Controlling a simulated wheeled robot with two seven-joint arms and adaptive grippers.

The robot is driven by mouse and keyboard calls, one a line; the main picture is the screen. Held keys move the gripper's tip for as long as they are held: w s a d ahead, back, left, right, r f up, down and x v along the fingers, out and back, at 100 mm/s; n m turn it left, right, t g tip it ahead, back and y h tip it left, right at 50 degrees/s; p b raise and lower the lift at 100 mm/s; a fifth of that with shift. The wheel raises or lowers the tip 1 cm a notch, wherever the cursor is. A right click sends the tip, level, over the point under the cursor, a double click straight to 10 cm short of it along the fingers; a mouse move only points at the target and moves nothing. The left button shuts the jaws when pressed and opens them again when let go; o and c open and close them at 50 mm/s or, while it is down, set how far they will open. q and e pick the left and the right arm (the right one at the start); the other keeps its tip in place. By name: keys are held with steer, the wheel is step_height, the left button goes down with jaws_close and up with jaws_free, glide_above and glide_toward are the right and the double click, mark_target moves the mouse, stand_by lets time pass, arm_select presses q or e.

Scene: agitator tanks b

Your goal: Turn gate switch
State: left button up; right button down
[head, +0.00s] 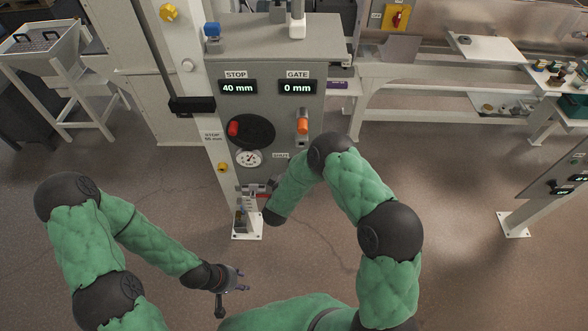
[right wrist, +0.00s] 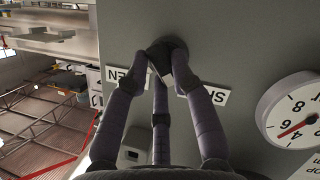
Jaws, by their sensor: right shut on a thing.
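The gate switch (right wrist: 166,50) is a small dark knob on the grey panel (right wrist: 240,50). It sits between an OPEN label (right wrist: 117,75) and a SHUT label (right wrist: 207,95), both upside down in the right wrist view. My right gripper (right wrist: 166,66) has its fingers closed around this knob, which they partly cover. In the head view the knob and right fingers are hidden behind my right arm. On the panel front, the GATE display (head: 297,87) reads 0 mm. My left gripper (head: 241,279) is open and empty, low in front of the panel.
The STOP display (head: 238,87) reads 40 mm. A black disc with a red knob (head: 233,129), an orange-topped handle (head: 302,126) and a round gauge (head: 249,158) sit on the panel. The floor between is clear.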

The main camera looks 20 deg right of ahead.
steer(key=shift+f+n+h, duration=0.2)
steer(key=shift+n+h, duration=0.1)
steer(key=shift+n, duration=0.1)
steer(key=shift+s, duration=0.1)
stand_by(0.3)
steer(key=c, duration=1)
jaws_free()
steer(key=shift+c, duration=0.2)
steer(key=shift+r, duration=0.1)
steer(key=v, duration=1.1)
steer(key=shift+s+a, duration=0.3)
